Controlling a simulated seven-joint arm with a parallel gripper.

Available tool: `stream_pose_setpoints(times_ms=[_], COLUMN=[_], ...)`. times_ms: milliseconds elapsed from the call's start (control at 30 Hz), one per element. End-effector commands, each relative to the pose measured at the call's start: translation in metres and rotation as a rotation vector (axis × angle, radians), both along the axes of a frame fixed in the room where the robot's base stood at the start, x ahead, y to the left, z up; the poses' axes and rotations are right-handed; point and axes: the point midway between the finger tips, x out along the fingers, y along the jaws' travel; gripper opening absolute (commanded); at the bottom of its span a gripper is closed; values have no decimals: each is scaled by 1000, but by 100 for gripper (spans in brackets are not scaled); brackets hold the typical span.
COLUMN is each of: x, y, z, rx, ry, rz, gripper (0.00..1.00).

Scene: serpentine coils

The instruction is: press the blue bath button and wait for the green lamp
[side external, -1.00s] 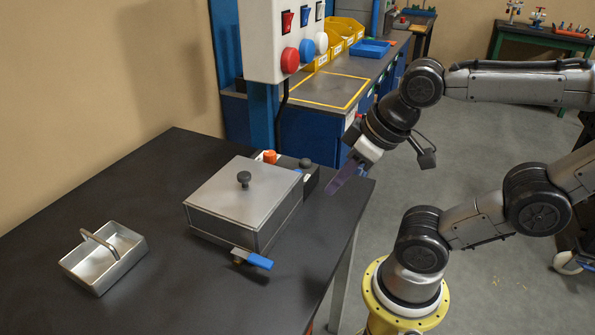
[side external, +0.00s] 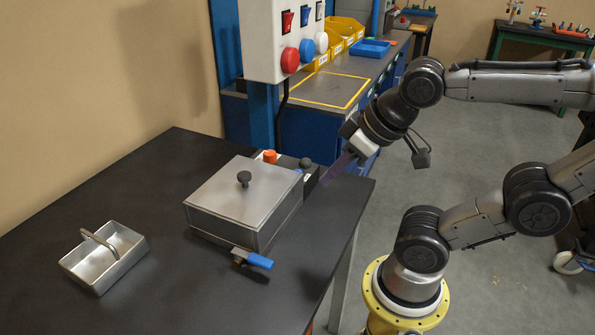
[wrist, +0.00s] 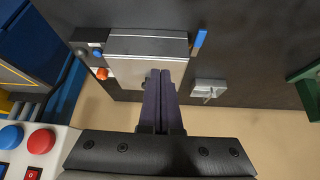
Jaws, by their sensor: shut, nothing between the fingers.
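A metal bath box with a lid and black knob (side external: 244,180) stands on the dark table. A small control box (side external: 312,183) sits against its far side, with an orange knob (side external: 269,156) and a black knob (side external: 306,163). The wrist view shows a small blue button (wrist: 97,52) on it, near the orange knob (wrist: 101,73). My gripper (side external: 324,182) is shut and empty; its purple fingers slant down by the control box's right end. The wrist view shows the fingers (wrist: 165,72) together over the lid, apart from the button. I see no lit green lamp.
A white panel (side external: 272,68) on a blue post carries larger red (side external: 290,60), blue (side external: 307,50) and white buttons. A blue-handled valve (side external: 258,261) sticks out at the box's front. A metal tray with a handle (side external: 133,257) stands left. The front table is clear.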

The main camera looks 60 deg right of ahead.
Motion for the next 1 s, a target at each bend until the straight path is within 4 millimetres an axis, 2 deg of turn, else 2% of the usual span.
stream_pose_setpoints(times_ms=[300,433,567,767,867,1000], x=[68,94,119,151,162,168], y=[-54,-68,-78,-89,-96,-113], z=[55,74,84,77,63,30], rx=[-270,-375,-462,-551,-570,-566], ry=[-313,-400,-452,-458,-425,-334], rz=[-45,-13,49,190,272,380], gripper=[0,0,0,0,0,0])
